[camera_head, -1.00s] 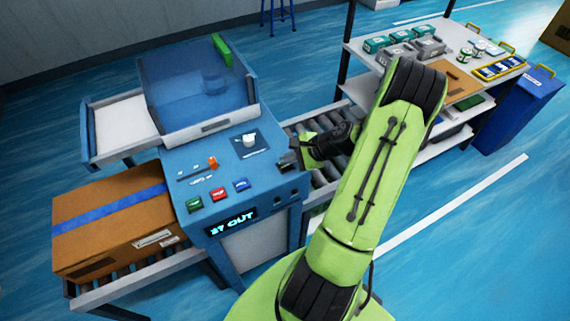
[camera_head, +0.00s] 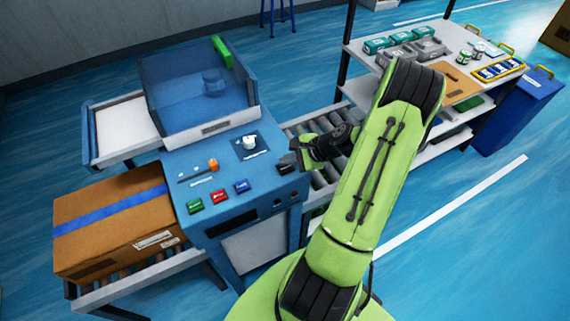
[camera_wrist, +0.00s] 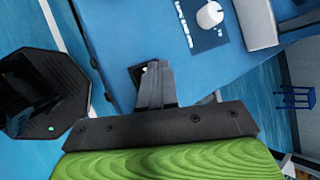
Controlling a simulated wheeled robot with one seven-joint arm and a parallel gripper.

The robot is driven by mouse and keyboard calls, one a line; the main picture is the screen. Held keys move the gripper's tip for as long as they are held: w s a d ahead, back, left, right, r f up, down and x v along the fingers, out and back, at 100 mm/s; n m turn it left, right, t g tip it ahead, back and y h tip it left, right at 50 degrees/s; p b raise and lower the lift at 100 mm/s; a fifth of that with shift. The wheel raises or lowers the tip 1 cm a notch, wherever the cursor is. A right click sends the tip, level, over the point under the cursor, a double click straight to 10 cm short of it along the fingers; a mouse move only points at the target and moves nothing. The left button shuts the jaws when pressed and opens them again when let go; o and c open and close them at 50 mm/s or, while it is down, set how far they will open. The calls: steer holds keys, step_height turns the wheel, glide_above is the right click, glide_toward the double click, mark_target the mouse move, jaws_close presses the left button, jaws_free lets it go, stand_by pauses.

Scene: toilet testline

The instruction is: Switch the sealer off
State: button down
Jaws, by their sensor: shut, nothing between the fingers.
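The sealer (camera_head: 225,180) is a blue machine with a sloped control panel. It carries green, red and blue buttons, an orange-tipped lever (camera_head: 212,164) and a white knob (camera_head: 249,142). Its display (camera_head: 231,223) is dark. My gripper (camera_head: 293,161) is at the panel's right edge. In the wrist view my gripper (camera_wrist: 153,70) is shut and empty, its fingertips over a small black switch (camera_wrist: 136,74) on the blue panel. The fingers partly hide the switch, so its position and any contact cannot be told. The white knob also shows in the wrist view (camera_wrist: 210,14).
A taped cardboard box (camera_head: 115,220) sits on the rollers to the left. A roller conveyor (camera_head: 325,180) runs behind my arm. A shelf cart (camera_head: 440,60) with parts and a blue bin (camera_head: 520,110) stand at the right. A blue stool (camera_head: 278,12) is behind.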

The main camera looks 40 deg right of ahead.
mark_target(288, 168)
step_height(288, 168, up, 6)
steer(key=p, duration=0.5)
stand_by(0.4)
